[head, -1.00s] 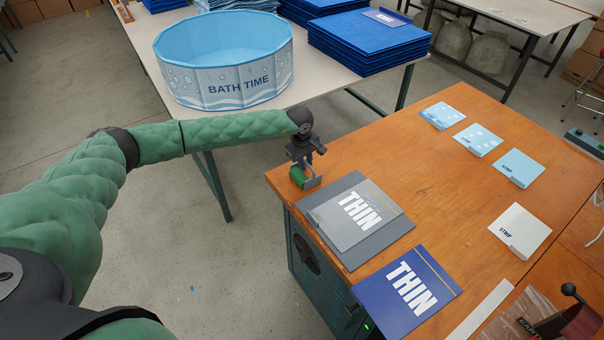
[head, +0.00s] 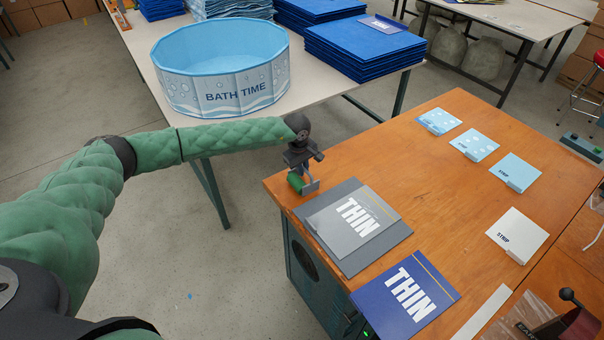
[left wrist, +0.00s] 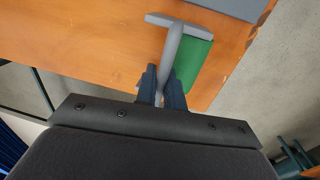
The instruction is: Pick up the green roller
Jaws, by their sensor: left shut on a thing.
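The green roller (head: 295,182) is at the near left corner of the wooden workbench (head: 440,165), beside the grey THIN sheets. In the left wrist view, its green cylinder (left wrist: 194,68) and its grey handle (left wrist: 171,45) show over the bench top. My left gripper (head: 302,168) is above the roller at that corner. In the left wrist view, the gripper's two dark fingers (left wrist: 163,90) are closed around the grey handle. I cannot tell whether the roller still touches the bench. My right gripper is not in view.
Grey THIN sheets (head: 360,225) and a blue THIN sheet (head: 405,295) lie right of the roller. Small blue and white cards (head: 517,234) lie farther right. A white table (head: 330,82) behind holds a BATH TIME pool (head: 222,65) and blue stacks (head: 365,50).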

